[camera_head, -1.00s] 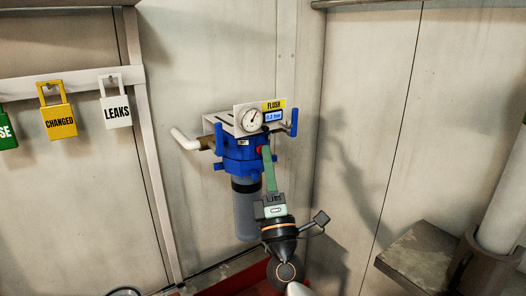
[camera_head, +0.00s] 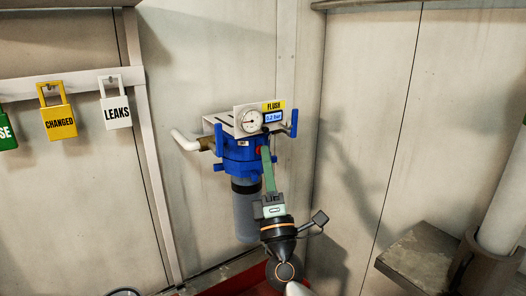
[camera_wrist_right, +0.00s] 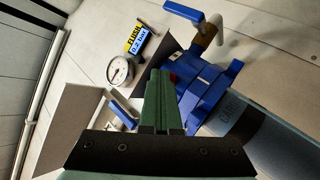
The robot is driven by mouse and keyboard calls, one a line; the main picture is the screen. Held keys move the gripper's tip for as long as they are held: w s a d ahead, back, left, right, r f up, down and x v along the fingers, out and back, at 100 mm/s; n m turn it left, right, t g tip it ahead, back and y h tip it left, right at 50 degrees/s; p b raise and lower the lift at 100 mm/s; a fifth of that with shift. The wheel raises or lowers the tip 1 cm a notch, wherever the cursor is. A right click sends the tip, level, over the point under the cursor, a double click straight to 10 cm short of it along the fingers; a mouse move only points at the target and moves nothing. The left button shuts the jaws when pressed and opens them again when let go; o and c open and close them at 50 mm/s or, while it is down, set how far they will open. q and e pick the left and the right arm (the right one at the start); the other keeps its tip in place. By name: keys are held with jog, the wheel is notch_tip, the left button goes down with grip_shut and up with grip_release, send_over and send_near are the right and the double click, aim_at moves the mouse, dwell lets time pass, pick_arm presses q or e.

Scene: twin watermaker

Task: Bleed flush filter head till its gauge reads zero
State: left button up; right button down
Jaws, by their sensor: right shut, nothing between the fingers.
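The blue flush filter head (camera_head: 240,158) is mounted on the wall with a grey bowl (camera_head: 245,212) below it. Its round white gauge (camera_head: 250,121) has the needle pointing left. The small blue display (camera_head: 274,118) beside it reads 0.2 bar, and also shows in the wrist view (camera_wrist_right: 147,45). My right gripper (camera_head: 266,149) is shut and empty, its green fingertips at a red button (camera_head: 259,150) on the head's right side. In the wrist view the fingers (camera_wrist_right: 160,74) partly hide this button (camera_wrist_right: 173,78); they look touching. My left gripper is out of view.
Blue valve handles (camera_head: 294,121) flank the head, and a white pipe (camera_head: 186,140) leaves it at left. Padlock-shaped tags, including a yellow CHANGED one (camera_head: 59,122), hang on a rail at left. A grey ledge (camera_head: 425,258) and thick pipe stand at right.

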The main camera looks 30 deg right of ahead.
jog(key=shift+y, duration=0.3)
dwell(0.5)
dwell(1.0)
dwell(0.3)
jog(key=shift+s, duration=0.85)
jog(key=s, duration=0.5)
jog(key=shift+d, duration=0.25)
